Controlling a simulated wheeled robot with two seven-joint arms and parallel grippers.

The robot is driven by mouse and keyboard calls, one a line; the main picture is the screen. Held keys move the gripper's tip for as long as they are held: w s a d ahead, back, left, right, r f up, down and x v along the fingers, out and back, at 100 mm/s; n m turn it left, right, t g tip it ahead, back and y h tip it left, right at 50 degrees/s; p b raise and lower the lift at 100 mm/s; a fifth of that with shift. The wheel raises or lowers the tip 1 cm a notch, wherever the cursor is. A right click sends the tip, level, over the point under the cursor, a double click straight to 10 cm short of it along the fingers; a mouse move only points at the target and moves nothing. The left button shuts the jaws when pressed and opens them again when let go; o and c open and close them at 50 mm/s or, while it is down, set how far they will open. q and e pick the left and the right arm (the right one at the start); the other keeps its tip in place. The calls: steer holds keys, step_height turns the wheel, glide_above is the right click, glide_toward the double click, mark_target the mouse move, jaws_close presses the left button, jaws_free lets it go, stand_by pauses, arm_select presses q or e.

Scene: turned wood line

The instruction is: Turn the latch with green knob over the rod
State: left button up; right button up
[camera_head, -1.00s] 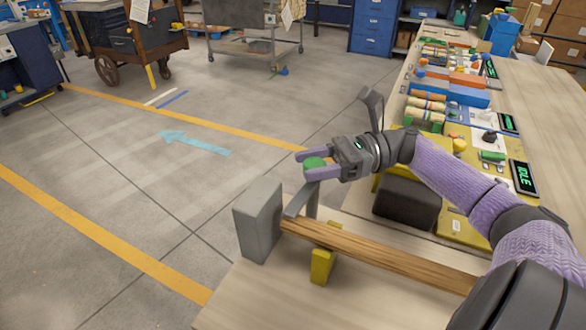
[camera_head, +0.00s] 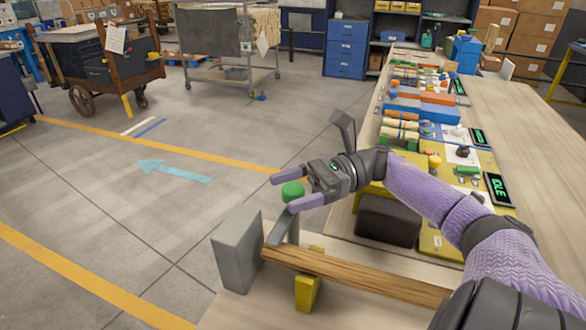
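My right gripper (camera_head: 280,194) reaches in from the right, its two lilac fingers apart on either side of the green knob (camera_head: 292,189). I see no clear grip on the knob, though the lower finger hides part of it. The grey latch (camera_head: 278,230) is a flat bar slanting down-left from below the knob to the left end of the wooden rod (camera_head: 350,275). Whether the bar lies across the rod or beside its end is hard to tell. My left gripper is not in view.
A grey block (camera_head: 236,250) stands at the rod's left end. A yellow support (camera_head: 308,291) is under the rod. A dark box (camera_head: 388,220) sits behind the rod. Displays and coloured parts line the bench (camera_head: 540,185) farther back. Open floor lies left.

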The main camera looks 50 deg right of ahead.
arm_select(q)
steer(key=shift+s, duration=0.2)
arm_select(e)
steer(key=shift+d, duration=0.1)
arm_select(q)
steer(key=b, duration=0.1)
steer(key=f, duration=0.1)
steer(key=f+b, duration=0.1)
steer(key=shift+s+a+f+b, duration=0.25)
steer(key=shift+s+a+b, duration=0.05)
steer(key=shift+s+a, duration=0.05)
arm_select(e)
steer(key=v, duration=0.9)
steer(key=shift+s+d, duration=0.2)
steer(key=shift+d, duration=0.15)
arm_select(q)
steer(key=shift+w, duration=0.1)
